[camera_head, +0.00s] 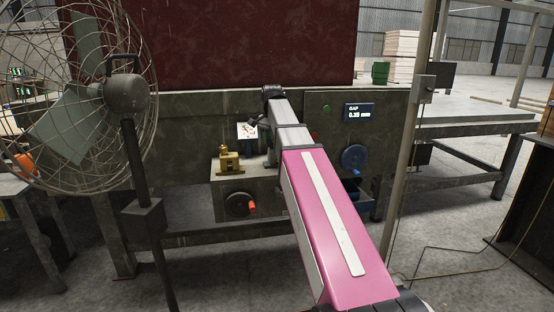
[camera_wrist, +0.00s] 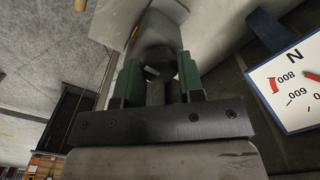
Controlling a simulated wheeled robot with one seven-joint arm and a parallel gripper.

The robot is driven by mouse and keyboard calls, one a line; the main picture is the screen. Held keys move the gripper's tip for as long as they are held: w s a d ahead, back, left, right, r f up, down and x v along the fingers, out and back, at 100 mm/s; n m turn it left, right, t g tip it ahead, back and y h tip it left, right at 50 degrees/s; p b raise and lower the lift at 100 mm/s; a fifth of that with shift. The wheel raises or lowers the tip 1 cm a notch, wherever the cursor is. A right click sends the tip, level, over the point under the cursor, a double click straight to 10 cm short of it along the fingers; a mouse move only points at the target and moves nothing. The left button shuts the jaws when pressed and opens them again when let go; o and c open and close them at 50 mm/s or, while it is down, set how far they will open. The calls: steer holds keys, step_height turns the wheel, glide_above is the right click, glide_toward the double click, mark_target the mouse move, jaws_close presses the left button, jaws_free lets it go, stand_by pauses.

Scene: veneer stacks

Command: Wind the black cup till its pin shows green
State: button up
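In the wrist view my gripper (camera_wrist: 158,72) has its two green-padded fingers on either side of a dark rounded thing, which looks like the black cup (camera_wrist: 158,54). The cup sits between the fingertips and about fills the gap. I cannot tell whether the pads press on it. Its pin and any green on it cannot be made out. In the head view my arm reaches to the machine's front, and its far end hides the cup and most of the gripper.
A white dial gauge (camera_wrist: 297,85) stands close right of my gripper; it also shows in the head view (camera_head: 247,131). The machine bears a brass-coloured fitting (camera_head: 229,163), an orange-handled crank (camera_head: 240,205), a blue wheel (camera_head: 354,158) and a gap display (camera_head: 359,112). A fan (camera_head: 127,92) stands left, a post (camera_head: 412,130) right.

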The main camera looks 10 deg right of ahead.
steer(key=shift+m, duration=0.9)
steer(key=shift+m, duration=1)
steer(key=shift+m, duration=0.9)
steer(key=shift+m, duration=0.9)
